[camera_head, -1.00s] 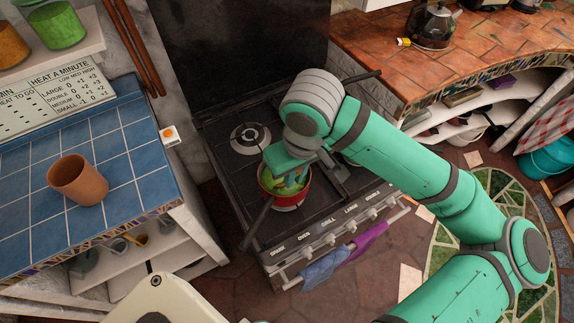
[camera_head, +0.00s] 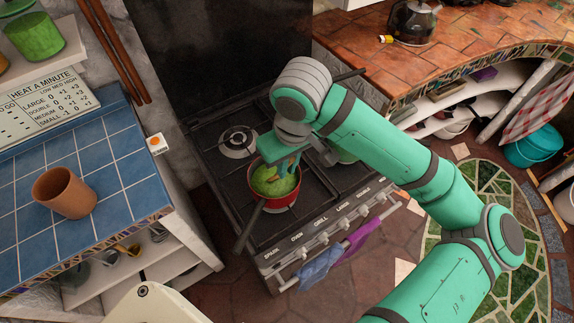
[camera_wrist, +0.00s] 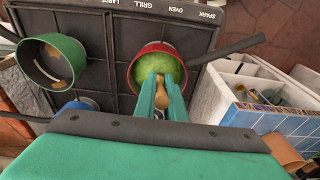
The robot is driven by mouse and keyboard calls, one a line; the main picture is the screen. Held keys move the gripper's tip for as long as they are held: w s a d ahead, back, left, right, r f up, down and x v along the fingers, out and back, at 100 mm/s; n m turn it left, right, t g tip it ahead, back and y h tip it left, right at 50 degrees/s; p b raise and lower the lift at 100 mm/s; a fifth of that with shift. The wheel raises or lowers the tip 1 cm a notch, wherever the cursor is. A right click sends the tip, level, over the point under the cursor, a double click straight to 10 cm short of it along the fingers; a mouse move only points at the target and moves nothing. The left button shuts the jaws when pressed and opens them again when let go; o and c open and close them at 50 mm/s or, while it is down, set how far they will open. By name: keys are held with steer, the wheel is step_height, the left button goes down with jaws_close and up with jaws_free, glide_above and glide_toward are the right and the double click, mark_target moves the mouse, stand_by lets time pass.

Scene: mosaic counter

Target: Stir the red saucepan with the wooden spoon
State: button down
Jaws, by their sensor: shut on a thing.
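The red saucepan (camera_head: 284,203) sits on the front left of the stove, holding green contents, with its dark handle pointing toward the front left. It also shows in the wrist view (camera_wrist: 134,76). My gripper (camera_wrist: 161,90) is above the pan's rim, fingers pointing down into it. It is shut on the wooden spoon (camera_wrist: 161,103), a bit of which shows between the fingers. In the head view my gripper (camera_head: 289,165) is over the back right side of the pan. The spoon's lower end is hidden by the fingers and the green contents.
A green pan (camera_wrist: 70,46) stands on the burner beside the saucepan, mostly hidden by my arm in the head view. A clay cup (camera_head: 65,193) is on the blue tiled counter (camera_head: 110,160) to the left. Towels (camera_head: 318,268) hang from the oven rail.

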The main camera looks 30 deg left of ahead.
steer(key=d+r, duration=0.1)
steer(key=r, duration=0.3)
steer(key=s+d+r, duration=0.1)
steer(key=r, duration=0.3)
steer(key=d+r, duration=0.1)
steer(key=r, duration=0.3)
steer(key=shift+s+d, duration=0.1)
steer(key=shift+s, duration=0.1)
stand_by(0.7)
stand_by(0.4)
